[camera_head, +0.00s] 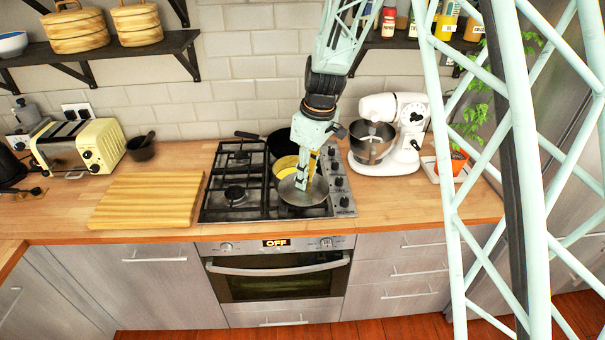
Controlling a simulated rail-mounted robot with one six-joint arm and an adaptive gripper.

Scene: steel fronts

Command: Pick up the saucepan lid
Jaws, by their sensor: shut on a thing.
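The saucepan lid (289,192) is a round grey metal disc over the front right part of the gas hob (224,207). My gripper (302,183) reaches down from above and is shut on the lid near its middle. The fingertips and the lid's knob are small and partly hidden by the gripper itself. I cannot tell whether the lid rests on something or hangs just above the hob. A yellowish pan (283,166) sits behind the lid, partly hidden by it.
A dark frying pan (277,142) is at the back of the hob. A white stand mixer (391,130) stands close on the right. A wooden board (147,200) and a cream toaster (80,147) are on the left. Shelves hang above; the counter's front right is clear.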

